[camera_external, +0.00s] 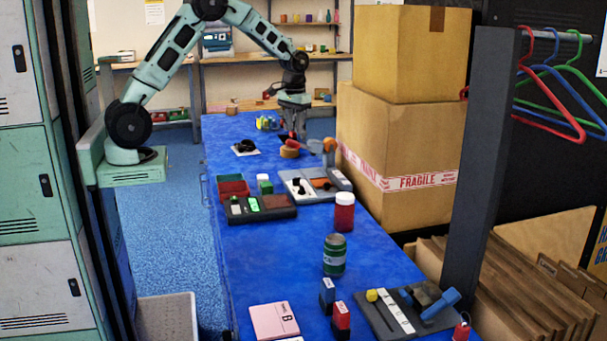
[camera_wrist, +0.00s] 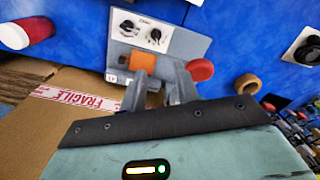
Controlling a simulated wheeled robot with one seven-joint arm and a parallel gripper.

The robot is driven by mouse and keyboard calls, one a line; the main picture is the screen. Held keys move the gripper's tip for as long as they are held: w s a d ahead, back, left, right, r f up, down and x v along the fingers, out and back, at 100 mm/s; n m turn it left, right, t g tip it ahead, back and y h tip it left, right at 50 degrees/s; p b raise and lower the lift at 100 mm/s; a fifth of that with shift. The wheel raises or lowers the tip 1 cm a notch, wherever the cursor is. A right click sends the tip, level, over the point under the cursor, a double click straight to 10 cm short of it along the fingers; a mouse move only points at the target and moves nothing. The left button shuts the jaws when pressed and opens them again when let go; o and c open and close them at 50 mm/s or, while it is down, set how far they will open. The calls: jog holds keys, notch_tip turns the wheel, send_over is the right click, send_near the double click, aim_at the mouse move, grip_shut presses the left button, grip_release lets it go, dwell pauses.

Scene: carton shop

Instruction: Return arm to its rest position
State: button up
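My arm (camera_external: 165,52) reaches from its base at the left over the blue table. My gripper (camera_external: 296,136) points down above the table's far part, near an orange-brown tape roll (camera_external: 290,152). In the wrist view, the two fingers of my gripper (camera_wrist: 160,74) stand apart with nothing seen between them.
The blue table (camera_external: 300,236) carries a red jar (camera_external: 344,214), a green can (camera_external: 334,256), a dark control box (camera_external: 262,210) and a pink card (camera_external: 274,321). Stacked cartons (camera_external: 405,140) stand along its right side. Blue floor (camera_external: 165,235) is open at the left.

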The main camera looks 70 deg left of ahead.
jog(key=s+a+r+n+y+p, duration=0.1)
jog(key=s+a+r, duration=0.2)
jog(key=s, duration=0.7)
jog(key=s+a+r+p, duration=0.1)
jog(key=s+a+r, duration=0.25)
jog(key=s, duration=0.65)
jog(key=s+d+p, duration=0.1)
jog(key=s+d, duration=0.3)
jog(key=s, duration=0.9)
notch_tip(320, 180, down, 21)
jog(key=b, duration=2)
jog(key=shift+s+n+b, duration=0.15)
jog(key=shift+n+b, duration=0.15)
